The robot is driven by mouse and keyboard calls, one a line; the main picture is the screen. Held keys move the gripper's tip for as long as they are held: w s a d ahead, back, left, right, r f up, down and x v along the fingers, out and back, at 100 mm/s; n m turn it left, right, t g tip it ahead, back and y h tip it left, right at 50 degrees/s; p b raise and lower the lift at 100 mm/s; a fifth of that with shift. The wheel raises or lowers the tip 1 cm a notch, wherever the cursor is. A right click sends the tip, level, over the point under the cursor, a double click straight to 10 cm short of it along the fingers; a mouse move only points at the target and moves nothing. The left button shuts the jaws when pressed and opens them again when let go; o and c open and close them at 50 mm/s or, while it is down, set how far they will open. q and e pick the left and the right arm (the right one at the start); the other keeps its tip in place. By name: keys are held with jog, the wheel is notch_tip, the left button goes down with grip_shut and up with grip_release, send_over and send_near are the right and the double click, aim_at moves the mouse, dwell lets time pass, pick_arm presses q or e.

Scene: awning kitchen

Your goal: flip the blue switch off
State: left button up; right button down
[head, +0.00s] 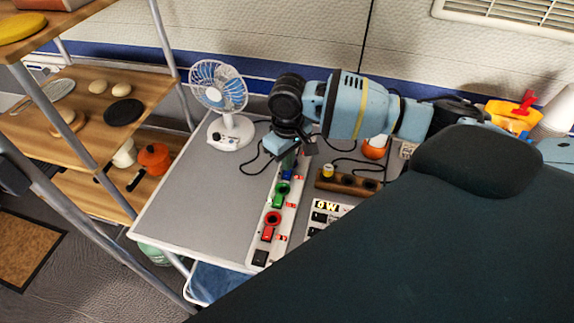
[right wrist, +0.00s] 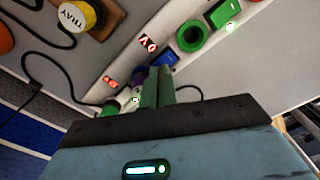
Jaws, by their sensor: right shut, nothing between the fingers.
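A white power strip (head: 257,240) lies along the grey table and carries coloured switches and plugs. The blue switch (right wrist: 164,57) shows in the right wrist view, beside a green ring-shaped plug (right wrist: 190,36). Blue also shows on the strip just below the gripper in the head view (head: 288,174). My right gripper (right wrist: 158,72) is shut and empty. Its fingertips are close to the blue switch's edge; I cannot tell whether they touch it. The gripper hides the strip's far end in the head view (head: 289,160). My left gripper is not in view.
A fan (head: 219,88) stands at the table's back left. A wooden block (head: 340,184) and an orange-and-white object (head: 374,148) lie right of the strip, with black cables nearby. A shelf rack (head: 85,95) stands left. The table's left part is clear.

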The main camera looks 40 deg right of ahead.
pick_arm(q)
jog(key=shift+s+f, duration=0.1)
pick_arm(e)
jog(key=shift+f, duration=0.6)
jog(key=shift+s, duration=0.1)
